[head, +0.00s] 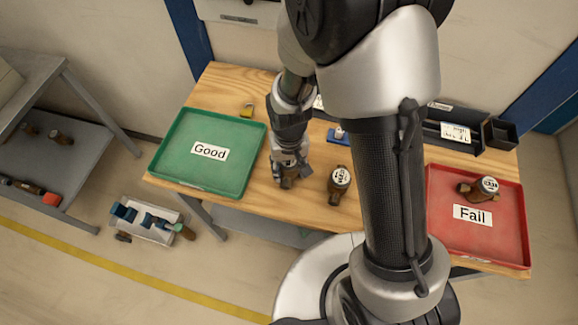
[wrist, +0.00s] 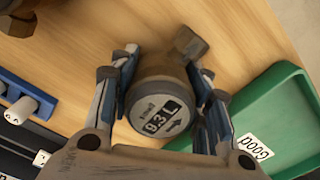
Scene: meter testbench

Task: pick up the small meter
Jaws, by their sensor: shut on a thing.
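My gripper (head: 288,170) is low over the wooden table, between the green tray and another meter. In the wrist view my gripper (wrist: 163,100) has its two fingers on either side of the small meter (wrist: 158,110), shut on it. A second brown meter (head: 338,184) with a white face stands just right of the gripper.
The green "Good" tray (head: 178,158) lies left on the wooden table (head: 235,90). The red "Fail" tray (head: 505,240) at right holds another meter (head: 480,189). Black bins (head: 500,134) line the back right.

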